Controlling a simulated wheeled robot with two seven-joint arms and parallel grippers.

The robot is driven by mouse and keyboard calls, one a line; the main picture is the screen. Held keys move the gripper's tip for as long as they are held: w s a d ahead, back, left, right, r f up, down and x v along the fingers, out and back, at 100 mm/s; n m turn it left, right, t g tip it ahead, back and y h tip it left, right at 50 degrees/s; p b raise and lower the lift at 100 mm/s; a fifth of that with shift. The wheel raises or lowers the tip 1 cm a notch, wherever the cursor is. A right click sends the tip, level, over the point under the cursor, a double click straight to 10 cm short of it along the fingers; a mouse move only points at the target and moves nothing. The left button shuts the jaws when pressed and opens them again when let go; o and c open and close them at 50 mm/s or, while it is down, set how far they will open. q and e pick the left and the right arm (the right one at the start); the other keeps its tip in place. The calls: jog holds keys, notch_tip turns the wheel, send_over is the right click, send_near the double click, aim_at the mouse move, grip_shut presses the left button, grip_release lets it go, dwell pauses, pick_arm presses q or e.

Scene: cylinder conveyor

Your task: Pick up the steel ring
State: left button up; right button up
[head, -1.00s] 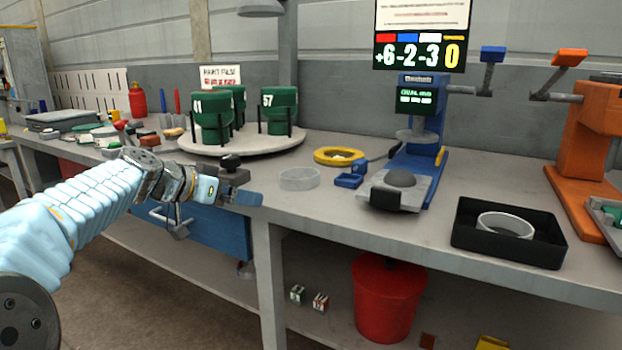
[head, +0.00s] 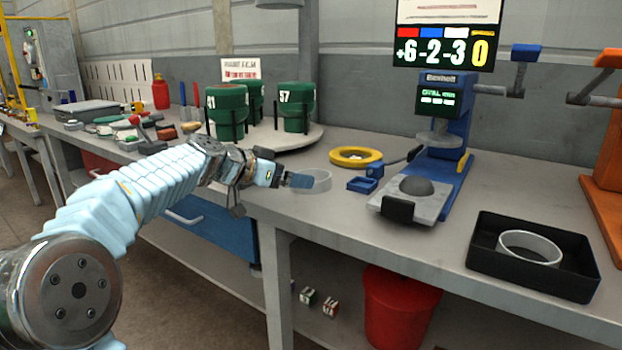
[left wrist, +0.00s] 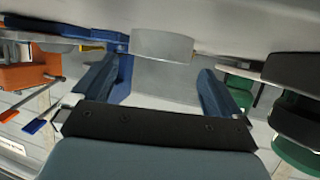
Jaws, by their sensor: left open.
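A pale grey, steel-looking ring (head: 322,183) lies on the workbench (head: 350,215), left of the blue press. A second, whitish ring (head: 530,247) lies in a black tray (head: 490,262) at the right. My left gripper (head: 300,181) is just left of the bench ring and hides part of it in the head view. In the left wrist view, the two blue fingers of my left gripper (left wrist: 163,64) stand apart with nothing between them. The grey ring (left wrist: 162,45) shows just beyond the fingertips, roughly between them. My right gripper is out of view.
A blue press (head: 443,150) stands behind the ring to the right. Green cups stand on a round turntable (head: 270,140). Bare bench lies in front of the ring.

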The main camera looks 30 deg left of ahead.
pick_arm(q)
jog(key=p+x, duration=0.1)
jog(key=x, duration=0.3)
jog(key=shift+w+f+p, duration=0.25)
jog(key=shift+f+p, duration=0.05)
jog(key=shift+p, duration=0.1)
jog(key=shift+w+d+f, duration=0.15)
jog(key=shift+w+f, duration=0.05)
jog(key=shift+w, duration=0.05)
jog(key=c, duration=0.8)
jog(key=shift+r, duration=0.15)
